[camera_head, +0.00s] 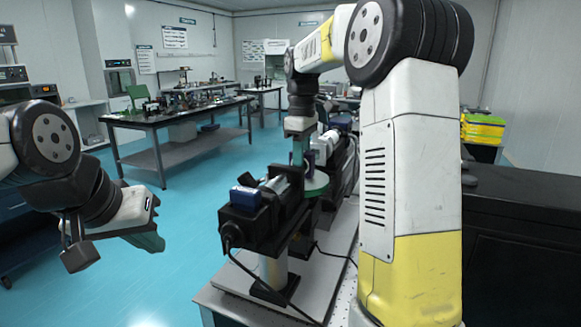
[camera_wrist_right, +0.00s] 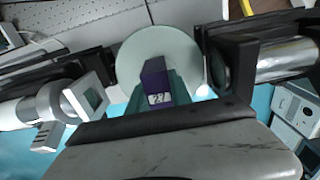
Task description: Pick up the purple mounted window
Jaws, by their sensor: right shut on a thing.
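The purple mounted window (camera_wrist_right: 156,80) shows in the right wrist view as a small purple block with a white label reading 27. It sits between the teal fingers of my right gripper (camera_wrist_right: 155,92), which is shut on it. A pale round disc (camera_wrist_right: 187,50) lies just beyond it; I cannot tell whether the block touches it. In the head view my right gripper (camera_head: 299,152) points down over the pale green disc (camera_head: 316,187), and the purple block cannot be made out. My left gripper (camera_head: 150,240) is at the left, away from the bench; its finger gap is not clear.
A black optical device with a blue-topped box (camera_head: 245,197) stands beside the disc on the near bench (camera_head: 225,301), with a cable hanging down. In the wrist view a silver cylinder (camera_wrist_right: 285,60) and a white instrument (camera_wrist_right: 38,107) flank the disc. Another table (camera_head: 180,119) stands farther back.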

